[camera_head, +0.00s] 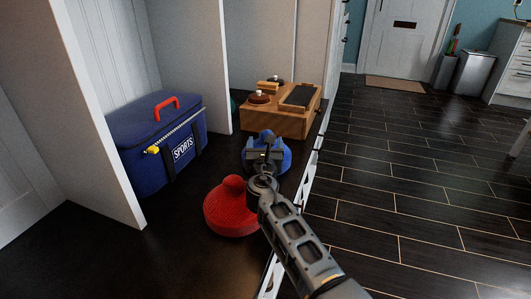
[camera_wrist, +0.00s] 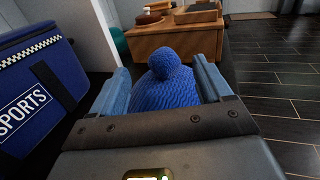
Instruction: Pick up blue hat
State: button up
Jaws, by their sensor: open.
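The blue hat (camera_head: 282,158), knitted with a bobble on top, sits on the dark surface between the red hat and the wooden box. In the head view my gripper (camera_head: 263,150) covers much of it. In the wrist view the blue hat (camera_wrist: 166,84) stands upright between the two fingers of my gripper (camera_wrist: 166,82), which are open on either side of it. Its lower part is hidden behind the gripper body. I cannot tell whether the fingers touch it.
A red knitted hat (camera_head: 231,210) lies in front, beside my arm. A blue sports bag (camera_head: 150,150) stands at left near a white partition (camera_head: 90,90). A wooden box (camera_head: 272,119) with brushes on it stands behind. Dark floor at right is clear.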

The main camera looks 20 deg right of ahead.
aim_at(267, 130)
jog(key=b+x, duration=0.1)
jog(key=x, duration=0.1)
jog(key=b+x, duration=0.4)
jog(key=shift+w+d+f, duration=0.2)
jog(key=shift+w+f, duration=0.1)
jog(key=shift+w+d+r, duration=0.15)
jog(key=shift+w+r, duration=0.05)
jog(key=shift+w, duration=0.2)
jog(key=shift+c, duration=0.2)
jog(key=c, duration=1.3)
